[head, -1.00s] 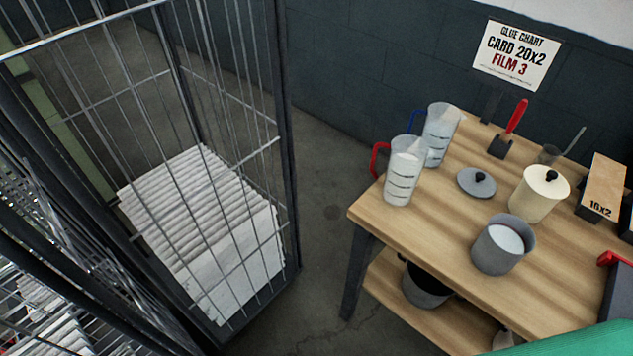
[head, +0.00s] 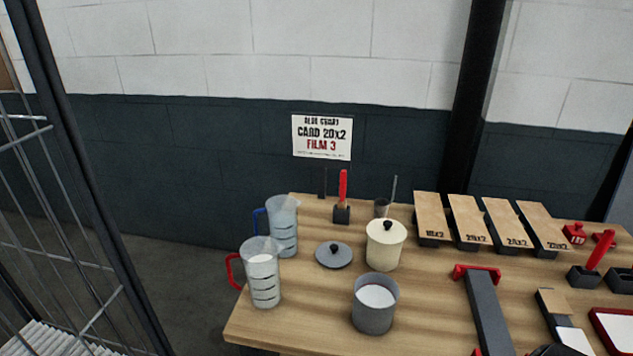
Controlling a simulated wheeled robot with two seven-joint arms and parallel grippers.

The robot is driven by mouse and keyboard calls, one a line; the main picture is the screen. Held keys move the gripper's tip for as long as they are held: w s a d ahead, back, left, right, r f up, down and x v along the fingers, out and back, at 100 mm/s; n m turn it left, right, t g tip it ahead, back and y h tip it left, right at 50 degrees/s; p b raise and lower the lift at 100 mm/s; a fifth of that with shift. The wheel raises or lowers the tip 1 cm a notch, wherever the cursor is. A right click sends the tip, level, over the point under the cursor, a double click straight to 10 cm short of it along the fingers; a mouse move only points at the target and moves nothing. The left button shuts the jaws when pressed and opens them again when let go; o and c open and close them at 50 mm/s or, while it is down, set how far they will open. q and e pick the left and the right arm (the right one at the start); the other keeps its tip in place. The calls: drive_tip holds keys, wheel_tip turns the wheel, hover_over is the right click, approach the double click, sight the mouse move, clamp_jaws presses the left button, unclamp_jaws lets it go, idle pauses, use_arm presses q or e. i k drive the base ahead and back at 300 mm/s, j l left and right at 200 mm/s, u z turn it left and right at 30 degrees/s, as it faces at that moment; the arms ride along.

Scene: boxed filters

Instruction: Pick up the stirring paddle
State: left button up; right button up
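I cannot tell for certain which thing is the stirring paddle. A red upright handle (head: 343,187) stands in a small dark block at the back of the wooden table. A second red handle (head: 600,248) leans in a dark holder at the right. A thin grey rod (head: 393,188) stands in a small dark cup (head: 381,207). A grey pot (head: 375,312) with white contents stands open near the front edge, and its inside shows no paddle. Neither of my grippers can be made out.
Two measuring jugs, red-handled (head: 262,281) and blue-handled (head: 284,232), stand at the table's left. A grey lid (head: 333,257) and cream lidded pot (head: 384,249) are mid-table. Several card-topped boxes (head: 468,222) line the back right. A wire cage (head: 75,200) stands left.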

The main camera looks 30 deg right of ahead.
sight(342, 203)
drive_tip(key=z, duration=1.25)
